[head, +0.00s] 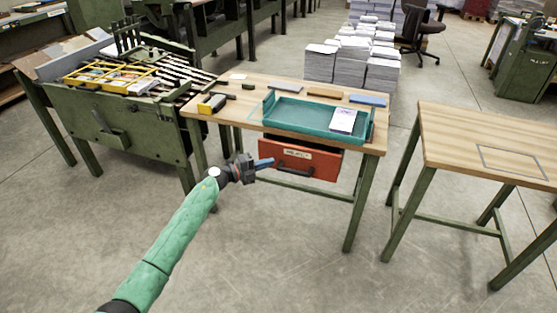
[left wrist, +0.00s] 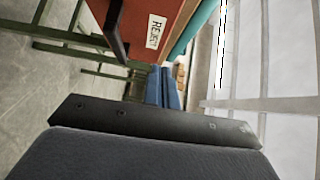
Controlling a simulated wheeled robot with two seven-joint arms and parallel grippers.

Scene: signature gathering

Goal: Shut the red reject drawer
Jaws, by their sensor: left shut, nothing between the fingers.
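The red reject drawer (head: 298,158) hangs under the wooden table, below the teal tray. Its front stands out from under the table edge, with a dark gap showing above its right side. It has a dark bar handle (head: 294,170) and a white label. My left gripper (head: 268,163) is shut and empty, its blue fingers at the left edge of the drawer front. In the left wrist view the drawer front (left wrist: 150,15) with its REJECT label is just beyond the fingers (left wrist: 162,88). I cannot tell whether they touch. My right gripper is not in view.
The teal tray (head: 280,118) with a white booklet (head: 342,121) sits on the wooden table (head: 226,112). A green machine (head: 120,120) stands at left and another wooden table (head: 450,130) at right. Paper stacks (head: 345,65) stand behind. The floor in front is clear.

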